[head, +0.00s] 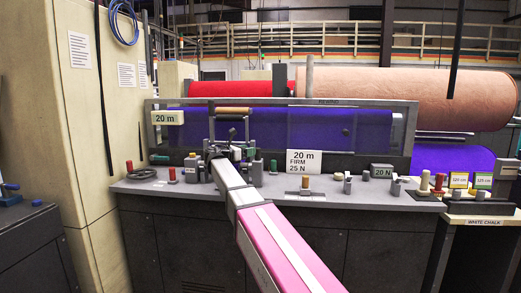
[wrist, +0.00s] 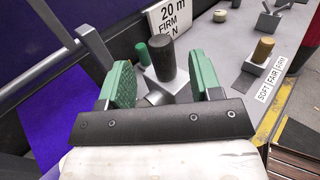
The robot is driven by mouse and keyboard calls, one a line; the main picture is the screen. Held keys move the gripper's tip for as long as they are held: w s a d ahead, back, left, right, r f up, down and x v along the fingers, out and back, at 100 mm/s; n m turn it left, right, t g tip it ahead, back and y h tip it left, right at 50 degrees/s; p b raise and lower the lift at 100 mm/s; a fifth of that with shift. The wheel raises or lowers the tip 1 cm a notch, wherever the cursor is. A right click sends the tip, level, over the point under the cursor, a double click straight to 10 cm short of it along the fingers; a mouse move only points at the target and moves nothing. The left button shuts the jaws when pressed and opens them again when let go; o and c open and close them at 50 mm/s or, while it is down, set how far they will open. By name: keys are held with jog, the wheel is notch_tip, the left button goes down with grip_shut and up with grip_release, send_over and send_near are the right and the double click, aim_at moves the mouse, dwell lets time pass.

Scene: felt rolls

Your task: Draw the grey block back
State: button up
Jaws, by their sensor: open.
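In the wrist view a small light grey block (wrist: 176,87) with an upright dark grey peg (wrist: 162,58) stands on the counter. My gripper (wrist: 163,78) is open, with one green fingertip on each side of the peg in the picture. I cannot tell whether either finger touches it. The block's near side is hidden behind my gripper's dark crossbar. In the head view my arm reaches over the counter, and its end is among small fittings below the purple roll (head: 340,130). Which small grey fitting there is this block is hard to tell.
A "20 m FIRM 25 N" sign (head: 304,162) stands close to the right. A tan knob (head: 305,182) on a grey mount sits by the front edge. A block marked 20 N (head: 381,170) is farther right. A green peg (wrist: 142,53) stands just behind the dark peg.

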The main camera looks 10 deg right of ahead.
jog(key=x, duration=0.7)
jog(key=shift+w+d, duration=0.2)
jog(key=shift+d, duration=0.15)
